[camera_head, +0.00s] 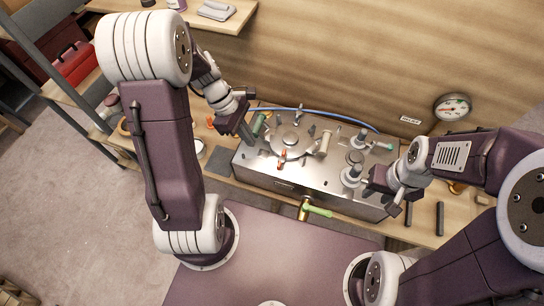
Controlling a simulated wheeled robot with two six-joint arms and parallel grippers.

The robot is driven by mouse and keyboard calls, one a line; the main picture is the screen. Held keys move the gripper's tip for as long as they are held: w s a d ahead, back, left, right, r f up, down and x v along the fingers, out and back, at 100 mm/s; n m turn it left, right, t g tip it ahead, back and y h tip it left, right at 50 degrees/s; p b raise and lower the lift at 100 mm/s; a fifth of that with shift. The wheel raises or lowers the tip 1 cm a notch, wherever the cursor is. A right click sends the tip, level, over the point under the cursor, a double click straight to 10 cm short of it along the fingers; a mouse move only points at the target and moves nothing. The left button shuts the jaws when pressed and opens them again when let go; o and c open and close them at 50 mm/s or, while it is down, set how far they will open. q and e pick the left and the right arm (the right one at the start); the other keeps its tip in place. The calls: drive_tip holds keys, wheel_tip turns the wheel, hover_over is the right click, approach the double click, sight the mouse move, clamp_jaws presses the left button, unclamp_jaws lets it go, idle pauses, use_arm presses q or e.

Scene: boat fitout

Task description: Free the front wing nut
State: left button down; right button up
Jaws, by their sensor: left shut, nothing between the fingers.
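A steel tank (262,178) stands on the bench, with a round lid (290,141) on its top. Small fittings sit around the lid, and an orange-red piece (282,157) stands at its front edge. I cannot make out for sure which fitting is the front wing nut. My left gripper (249,139) is shut and empty above the tank's left end, left of the lid and apart from the orange-red piece. My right gripper (380,200) hangs by the tank's right end, beside a round fitting (351,177); its finger gap is too small to judge.
A green-handled valve (316,211) juts from the tank's front. A blue hose (330,117) runs behind the tank. A gauge (452,107) stands at the back right. Dark bars (439,219) lie on the bench at right. A red toolbox (74,63) sits on the left shelf.

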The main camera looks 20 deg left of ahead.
sight(282, 163)
use_arm(q)
drive_tip(key=x, duration=0.6)
drive_tip(key=b+x, duration=0.1)
drive_tip(key=x, duration=0.2)
drive_tip(key=shift+s+a+f, duration=0.1)
drive_tip(key=shift+s, duration=0.25)
drive_tip(key=d, duration=0.2)
drive_tip(key=shift+w+d+r+p, duration=0.15)
drive_tip(key=shift+d+r+p, duration=0.1)
drive_tip(key=shift+d+p, duration=0.1)
drive_tip(key=shift+s+d, duration=0.25)
drive_tip(key=shift+d, duration=0.35)
use_arm(e)
drive_tip(key=shift+s+a, duration=0.1)
drive_tip(key=shift+s, duration=0.25)
use_arm(q)
drive_tip(key=shift+w, duration=0.15)
use_arm(e)
drive_tip(key=shift+w+f, duration=0.1)
drive_tip(key=shift+w+a, duration=0.1)
